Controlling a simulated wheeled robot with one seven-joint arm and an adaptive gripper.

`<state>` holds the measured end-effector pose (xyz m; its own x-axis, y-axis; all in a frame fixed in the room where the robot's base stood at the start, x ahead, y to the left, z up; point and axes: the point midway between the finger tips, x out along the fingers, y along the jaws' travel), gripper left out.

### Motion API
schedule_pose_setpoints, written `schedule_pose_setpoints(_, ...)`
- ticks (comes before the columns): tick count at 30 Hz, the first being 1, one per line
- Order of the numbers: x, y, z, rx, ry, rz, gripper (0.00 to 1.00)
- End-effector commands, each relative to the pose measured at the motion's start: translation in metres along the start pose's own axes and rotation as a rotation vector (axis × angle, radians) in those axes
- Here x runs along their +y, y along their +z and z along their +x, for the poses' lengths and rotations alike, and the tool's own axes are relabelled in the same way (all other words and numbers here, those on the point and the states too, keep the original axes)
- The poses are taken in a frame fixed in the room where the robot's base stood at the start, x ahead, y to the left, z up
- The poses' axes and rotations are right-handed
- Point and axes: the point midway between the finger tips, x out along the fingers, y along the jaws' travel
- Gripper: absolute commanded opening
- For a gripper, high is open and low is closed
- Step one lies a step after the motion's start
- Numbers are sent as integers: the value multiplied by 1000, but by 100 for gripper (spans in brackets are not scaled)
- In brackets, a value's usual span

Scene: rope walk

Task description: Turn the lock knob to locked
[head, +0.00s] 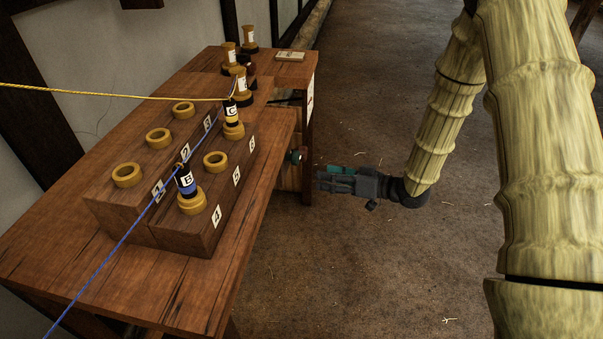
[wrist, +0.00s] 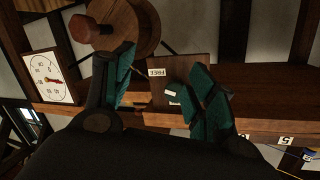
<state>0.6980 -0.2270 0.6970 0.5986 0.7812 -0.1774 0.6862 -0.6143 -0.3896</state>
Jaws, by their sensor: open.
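The lock knob (head: 296,157) is a small dark, greenish knob at the side of the table, below the top's edge. In the wrist view the knob (wrist: 172,94) shows partly on a dark wooden panel, with a pale mark on it. A white label reading FREE, upside down in this view, is beside it. No label reading locked can be made out. My gripper (head: 322,171) is open, its teal fingers pointing at the knob from the right, apart from it. In the wrist view my gripper (wrist: 164,60) has a finger on either side of the panel, with nothing held.
The wooden table (head: 45,245) carries a stepped block with numbered rings and bobbins with blue and yellow lines. In the wrist view a round wooden drum (wrist: 140,30) with a reddish handle and a white dial (wrist: 52,78) are on the left. Floor (head: 340,270) right of the table is clear.

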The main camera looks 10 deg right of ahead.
Motion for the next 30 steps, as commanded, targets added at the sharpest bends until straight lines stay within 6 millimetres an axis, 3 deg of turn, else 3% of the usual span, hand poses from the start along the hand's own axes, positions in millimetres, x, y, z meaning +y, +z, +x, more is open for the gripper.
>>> schedule_pose_setpoints(6,-3,-38,-21,68,-221,-73,56)
schedule_pose_setpoints(14,-10,-53,-29,73,-307,-91,56)
schedule_pose_setpoints(30,-34,-56,44,72,-307,-91,56)
